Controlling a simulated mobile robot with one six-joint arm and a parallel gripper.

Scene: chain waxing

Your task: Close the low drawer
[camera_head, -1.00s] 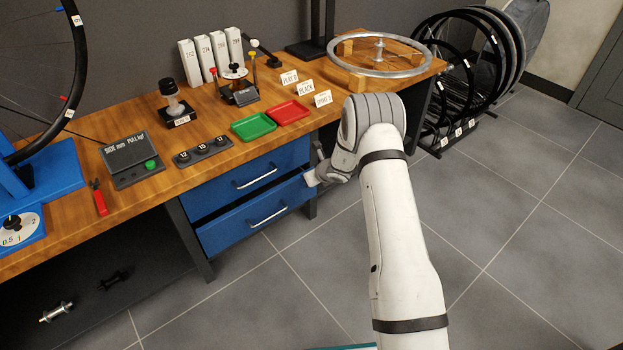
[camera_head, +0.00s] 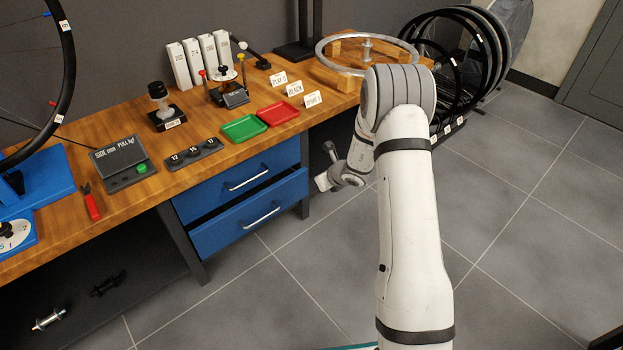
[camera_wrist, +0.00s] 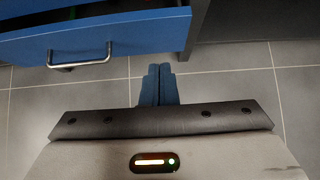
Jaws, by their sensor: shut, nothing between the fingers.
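The low drawer (camera_head: 222,236) is the lower of two blue drawers under the bench. It stands partly out, with a dark gap above its front. Its silver bar handle (camera_head: 260,216) faces the room, and the handle also shows in the wrist view (camera_wrist: 80,58). My gripper (camera_wrist: 159,84) is shut and empty, its two fingers side by side. In the wrist view it is below and right of the handle, apart from the drawer front. In the head view my wrist is right of the drawer, and the fingers are hard to make out there.
The upper blue drawer (camera_head: 240,172) is shut. A dark bench leg (camera_head: 183,242) stands left of the drawers. The wooden bench top (camera_head: 120,215) holds small tools and trays. Wheels (camera_head: 455,75) stand at the back right. The grey floor (camera_head: 300,290) before the drawers is clear.

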